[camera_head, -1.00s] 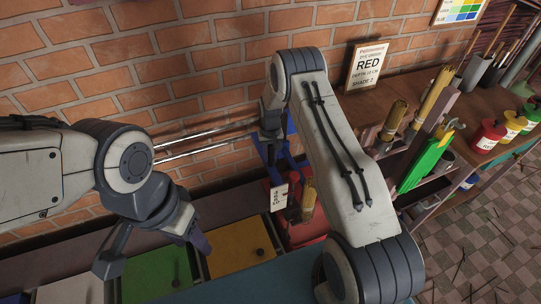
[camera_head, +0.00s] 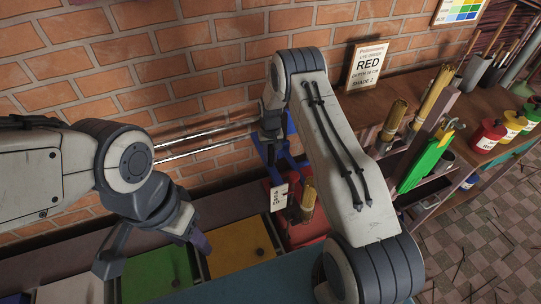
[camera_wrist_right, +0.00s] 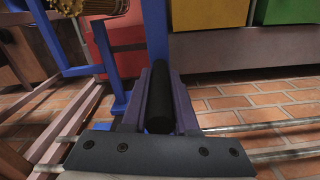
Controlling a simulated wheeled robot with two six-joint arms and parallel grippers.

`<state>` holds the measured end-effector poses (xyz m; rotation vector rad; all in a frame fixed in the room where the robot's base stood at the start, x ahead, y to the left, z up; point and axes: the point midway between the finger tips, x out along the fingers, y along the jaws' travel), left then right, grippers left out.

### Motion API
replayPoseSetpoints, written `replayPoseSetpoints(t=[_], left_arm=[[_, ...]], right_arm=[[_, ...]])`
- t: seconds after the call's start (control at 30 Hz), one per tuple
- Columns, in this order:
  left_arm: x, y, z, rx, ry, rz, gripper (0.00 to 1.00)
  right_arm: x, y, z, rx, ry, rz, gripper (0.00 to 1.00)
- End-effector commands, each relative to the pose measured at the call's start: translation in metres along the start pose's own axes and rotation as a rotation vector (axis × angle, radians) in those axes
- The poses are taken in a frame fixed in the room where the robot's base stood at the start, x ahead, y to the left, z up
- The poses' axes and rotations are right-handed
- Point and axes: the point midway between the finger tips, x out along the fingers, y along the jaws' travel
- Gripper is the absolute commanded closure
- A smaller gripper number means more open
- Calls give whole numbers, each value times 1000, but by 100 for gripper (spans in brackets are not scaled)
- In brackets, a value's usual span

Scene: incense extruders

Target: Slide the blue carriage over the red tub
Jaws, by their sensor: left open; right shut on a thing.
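The blue carriage (camera_head: 289,160) sits on two metal rails along the brick wall, partly hidden by my right arm. My right gripper (camera_head: 270,128) is shut on a black handle (camera_wrist_right: 160,98) at the carriage, between its purple fingers. The red tub (camera_head: 306,232) is at the right end of the tub row, nearer to me than the carriage. In the right wrist view, blue bars cross in front of the red tub (camera_wrist_right: 122,40), and a blue upright (camera_wrist_right: 156,35) stands near its right edge. My left gripper (camera_head: 155,252) is open and empty above the near tubs.
A yellow tub (camera_head: 238,250) and a green tub (camera_head: 157,272) stand left of the red one. The rails (camera_head: 205,147) run left, clear of objects.

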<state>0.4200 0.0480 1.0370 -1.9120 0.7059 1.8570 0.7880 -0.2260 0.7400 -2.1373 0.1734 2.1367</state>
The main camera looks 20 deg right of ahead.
Motion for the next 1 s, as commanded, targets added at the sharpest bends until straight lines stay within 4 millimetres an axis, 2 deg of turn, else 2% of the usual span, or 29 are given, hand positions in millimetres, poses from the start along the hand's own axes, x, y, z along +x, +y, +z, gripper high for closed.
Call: replayPoseSetpoints(t=[0.53,0.8,1.0], left_arm=[[1,0,0,0,0,0,50],[12,-1,1,0,0,0,50],[12,-1,1,0,0,0,50]], right_arm=[[0,3,0,2,-2,0,100],[1,45,-9,7,1,1,100],[-1,52,-10,2,0,2,100]])
